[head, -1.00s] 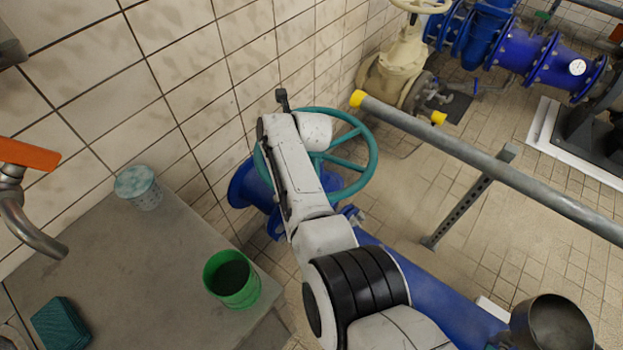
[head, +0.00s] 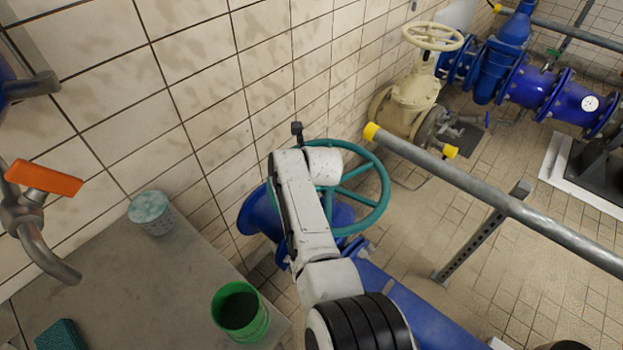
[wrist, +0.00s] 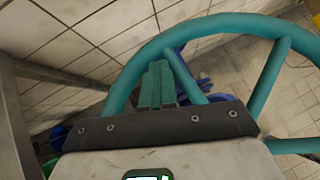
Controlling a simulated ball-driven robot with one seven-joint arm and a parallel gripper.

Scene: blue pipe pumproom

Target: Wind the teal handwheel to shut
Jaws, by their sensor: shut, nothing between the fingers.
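The teal handwheel (head: 384,190) is mounted on a blue pipe fitting beside the tiled wall. Its rim and spokes also show large in the wrist view (wrist: 232,22). My arm reaches over the wheel's left part and hides some of it, and in the head view my fingers are hidden behind the arm's end. In the wrist view my gripper (wrist: 157,75) is shut and empty. Its green fingers lie inside the rim, close beside a spoke; I cannot tell whether they touch it.
A grey rail (head: 480,185) with a yellow end runs right of the wheel. A cream valve (head: 413,95) stands behind. On the grey bench (head: 130,270) are a green cup (head: 240,312) and a pale teal pot (head: 151,213). An orange-handled tap (head: 43,178) is at left.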

